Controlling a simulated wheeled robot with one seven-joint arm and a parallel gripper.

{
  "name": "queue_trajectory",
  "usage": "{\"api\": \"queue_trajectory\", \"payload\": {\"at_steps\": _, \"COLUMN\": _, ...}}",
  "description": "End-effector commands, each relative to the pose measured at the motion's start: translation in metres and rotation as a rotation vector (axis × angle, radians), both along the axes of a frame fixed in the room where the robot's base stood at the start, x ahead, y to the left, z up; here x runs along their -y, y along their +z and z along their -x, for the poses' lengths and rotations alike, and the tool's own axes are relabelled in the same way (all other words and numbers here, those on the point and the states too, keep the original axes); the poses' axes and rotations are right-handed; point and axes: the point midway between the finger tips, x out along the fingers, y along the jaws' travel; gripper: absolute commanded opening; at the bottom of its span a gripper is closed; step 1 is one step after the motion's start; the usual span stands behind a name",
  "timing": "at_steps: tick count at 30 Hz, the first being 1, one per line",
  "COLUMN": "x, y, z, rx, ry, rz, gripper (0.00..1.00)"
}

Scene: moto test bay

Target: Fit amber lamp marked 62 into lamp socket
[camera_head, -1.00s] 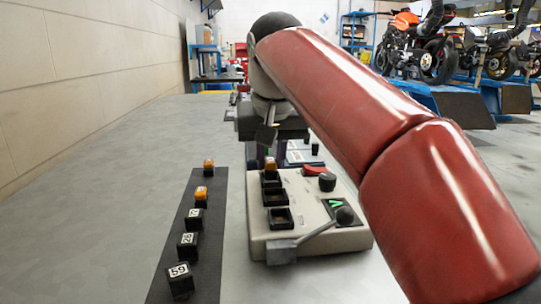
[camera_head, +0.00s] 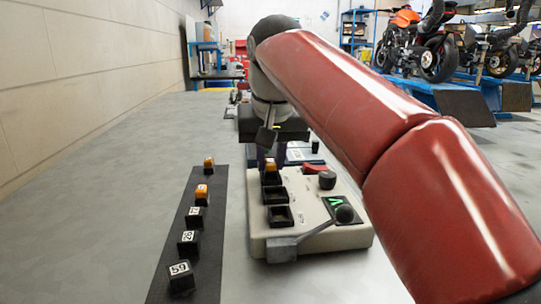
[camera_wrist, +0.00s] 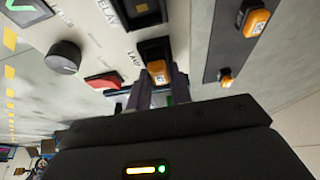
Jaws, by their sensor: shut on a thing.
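My gripper (camera_wrist: 160,95) is shut on an amber lamp (camera_wrist: 158,72), which sits between the fingertips in the wrist view. The number on the lamp is too small to read surely. The lamp socket (camera_wrist: 153,47), a dark square opening beside the word LAMP, lies right at the lamp's upper edge. I cannot tell whether the lamp's base is inside it. In the head view the amber lamp (camera_head: 270,164) shows at the far end of the socket row, below my gripper, whose fingers are partly hidden.
The pale panel (camera_head: 330,238) also carries a lever (camera_head: 310,238), a black knob (camera_head: 327,180), a red switch (camera_head: 315,168) and other sockets (camera_head: 279,216). A dark strip (camera_head: 205,240) to its left bears amber lamps (camera_head: 201,193) and numbered black blocks (camera_head: 180,275).

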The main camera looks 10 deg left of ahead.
Motion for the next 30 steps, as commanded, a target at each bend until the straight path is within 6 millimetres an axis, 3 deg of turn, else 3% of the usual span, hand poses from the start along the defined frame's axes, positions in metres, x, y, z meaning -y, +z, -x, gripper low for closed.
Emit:
{"api": "queue_trajectory", "payload": {"at_steps": 10, "x": 0.000, "y": 0.000, "z": 0.000, "rx": 0.001, "ry": 0.000, "rz": 0.000, "gripper": 0.00}}
{"api": "queue_trajectory", "payload": {"at_steps": 11, "x": 0.000, "y": 0.000, "z": 0.000, "rx": 0.001, "ry": 0.000, "rz": 0.000, "gripper": 0.23}}
{"api": "queue_trajectory", "payload": {"at_steps": 16, "x": 0.000, "y": 0.000, "z": 0.000, "rx": 0.001, "ry": 0.000, "rz": 0.000, "gripper": 0.46}}
{"api": "queue_trajectory", "payload": {"at_steps": 24, "x": 0.000, "y": 0.001, "z": 0.000, "rx": 0.000, "ry": 0.000, "rz": 0.000, "gripper": 0.46}}
{"api": "queue_trajectory", "payload": {"at_steps": 30, "x": 0.000, "y": 0.015, "z": 0.000, "rx": 0.001, "ry": 0.000, "rz": 0.000, "gripper": 0.46}}
